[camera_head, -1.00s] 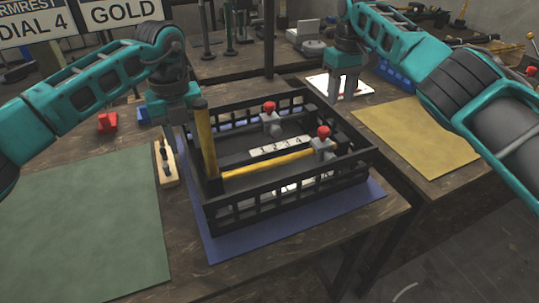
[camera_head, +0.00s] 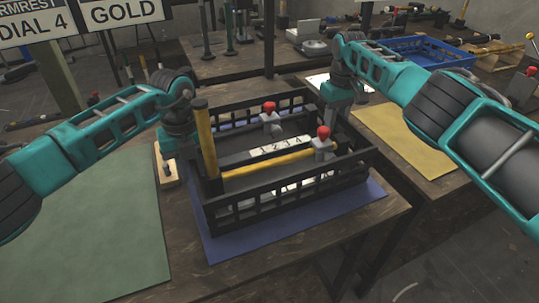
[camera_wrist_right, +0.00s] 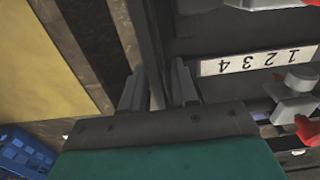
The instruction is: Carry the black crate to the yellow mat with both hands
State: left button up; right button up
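The black crate (camera_head: 285,189) stands on a blue mat (camera_head: 240,247) on the near table. It holds two grey fixtures with red knobs and a plate reading 1 2 3 4. The yellow mat (camera_head: 410,140) lies flat on the table to its right. My right gripper (camera_head: 337,118) is at the crate's right end. In the right wrist view, its fingers (camera_wrist_right: 156,88) are apart, one on each side of the crate's end wall, with gaps showing. My left gripper (camera_head: 182,150) is at the crate's left end; its fingertips are hidden.
A green mat (camera_head: 95,225) covers the table at left. A small wooden block with pegs (camera_head: 167,170) lies beside the crate's left end. A blue bin (camera_head: 430,48) stands behind the yellow mat. A gap separates the two tables.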

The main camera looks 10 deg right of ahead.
pick_arm(q)
grip_shut()
pick_arm(e)
grip_shut()
pick_arm(q)
jog(key=shift+w+r, duration=0.1)
jog(key=shift+r, duration=0.15)
pick_arm(e)
jog(key=shift+w+r, duration=0.1)
jog(key=shift+r, duration=0.1)
